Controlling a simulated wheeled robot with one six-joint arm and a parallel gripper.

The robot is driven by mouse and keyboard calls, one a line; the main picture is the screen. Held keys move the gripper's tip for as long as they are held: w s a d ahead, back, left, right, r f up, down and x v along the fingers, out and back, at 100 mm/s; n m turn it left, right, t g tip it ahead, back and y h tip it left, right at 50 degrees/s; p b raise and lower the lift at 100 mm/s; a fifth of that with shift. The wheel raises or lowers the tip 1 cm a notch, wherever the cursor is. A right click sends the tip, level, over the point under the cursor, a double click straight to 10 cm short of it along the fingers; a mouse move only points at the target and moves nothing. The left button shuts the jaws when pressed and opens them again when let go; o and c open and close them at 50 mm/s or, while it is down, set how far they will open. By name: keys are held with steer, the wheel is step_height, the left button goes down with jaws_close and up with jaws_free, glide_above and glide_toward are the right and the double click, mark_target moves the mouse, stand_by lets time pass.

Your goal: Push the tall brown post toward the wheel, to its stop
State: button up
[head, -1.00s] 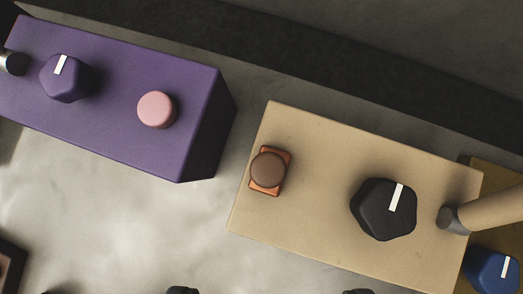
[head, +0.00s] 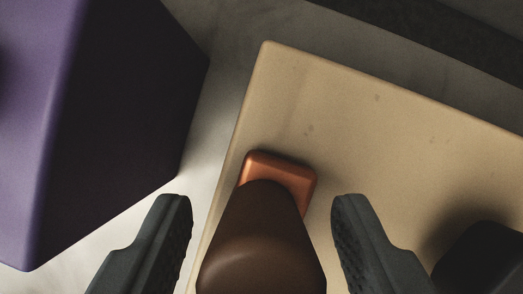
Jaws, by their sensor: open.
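The tall brown post (head: 262,240) rises from an orange base plate (head: 280,172) near the left end of the tan box (head: 340,110). It leans toward the bottom of the picture as I see it, and its lower end is cut off by the frame. My gripper (head: 263,205) is open, with one dark finger on each side of the post. A gap shows between each fingertip and the post. The black wheel (head: 485,262) shows only in part at the lower right, to the right of my right finger.
A purple box (head: 40,130) with a dark end face stands at the left, across a narrow strip of pale floor. The tan top between the post and the upper right is bare. A dark band (head: 450,30) crosses the upper right corner.

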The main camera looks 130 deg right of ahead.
steer(key=shift+x, duration=1)
jaws_close()
steer(key=shift+w+d, duration=0.6)
steer(key=shift+d, duration=0.3)
steer(key=shift+w+d, duration=0.6)
steer(key=shift+d, duration=0.3)
steer(key=shift+r, duration=0.1)
jaws_free()
steer(key=shift+d, duration=0.1)
